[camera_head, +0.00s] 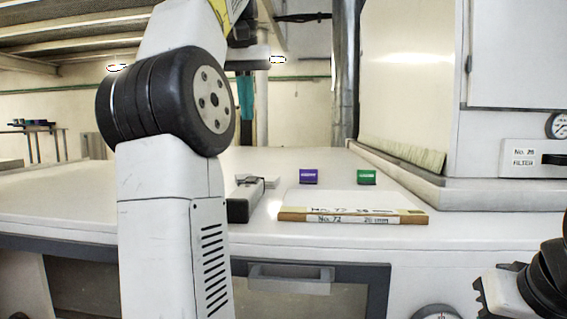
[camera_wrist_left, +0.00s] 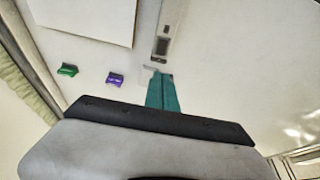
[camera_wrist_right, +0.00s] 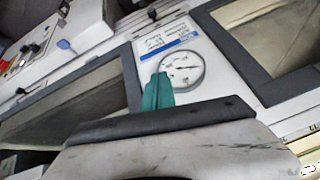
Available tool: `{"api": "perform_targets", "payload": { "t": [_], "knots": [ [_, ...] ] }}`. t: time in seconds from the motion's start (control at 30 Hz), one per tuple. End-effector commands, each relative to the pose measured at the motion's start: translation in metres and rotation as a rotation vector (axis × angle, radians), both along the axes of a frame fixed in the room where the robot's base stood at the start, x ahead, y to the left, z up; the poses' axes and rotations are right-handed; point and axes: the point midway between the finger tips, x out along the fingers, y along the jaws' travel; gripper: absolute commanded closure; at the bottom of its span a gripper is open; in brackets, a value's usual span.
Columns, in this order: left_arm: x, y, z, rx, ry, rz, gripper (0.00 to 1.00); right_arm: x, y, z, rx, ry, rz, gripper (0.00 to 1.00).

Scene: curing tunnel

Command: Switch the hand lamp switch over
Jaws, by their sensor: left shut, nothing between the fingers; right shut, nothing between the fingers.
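The hand lamp (camera_head: 243,199) is a long grey and black body lying on the white worktop, partly hidden behind my left arm in the head view. In the left wrist view the lamp (camera_wrist_left: 164,35) shows a dark switch (camera_wrist_left: 162,46) on its near part; which way it is set I cannot tell. My left gripper (camera_head: 246,118) points down above the worktop behind the lamp. Its teal fingers are shut and empty, and in the left wrist view the fingertips (camera_wrist_left: 159,74) appear just short of the lamp's near end. My right gripper (camera_wrist_right: 158,78) is shut and empty, away from the lamp.
A flat board marked No. 72 (camera_head: 352,218) lies right of the lamp. A purple block (camera_head: 309,177) and a green block (camera_head: 366,177) stand behind it. A large white housing (camera_head: 408,80) rises at right. A round dial (camera_wrist_right: 182,67) faces my right gripper.

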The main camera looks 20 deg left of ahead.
Motion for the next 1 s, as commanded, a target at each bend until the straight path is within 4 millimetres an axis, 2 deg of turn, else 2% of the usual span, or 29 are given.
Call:
{"api": "perform_targets", "payload": {
  "t": [0.37, 0.57, 0.77, 1.0],
  "knots": [
    [0.000, 0.000, -0.001, 0.000, 0.000, 0.000, 1.00, 0.000, 0.000, 0.000, 0.000, 0.000, 0.000, 1.00],
    [0.004, 0.001, -0.012, 0.001, 0.002, 0.001, 1.00, 0.000, 0.000, 0.000, 0.000, 0.000, 0.000, 1.00],
    [0.013, 0.004, -0.041, 0.001, 0.004, 0.001, 1.00, 0.000, 0.000, 0.000, 0.000, 0.000, 0.000, 1.00],
    [0.029, 0.008, -0.088, -0.001, 0.005, 0.001, 1.00, 0.000, 0.000, 0.000, 0.000, 0.000, 0.000, 1.00]
  ]
}}
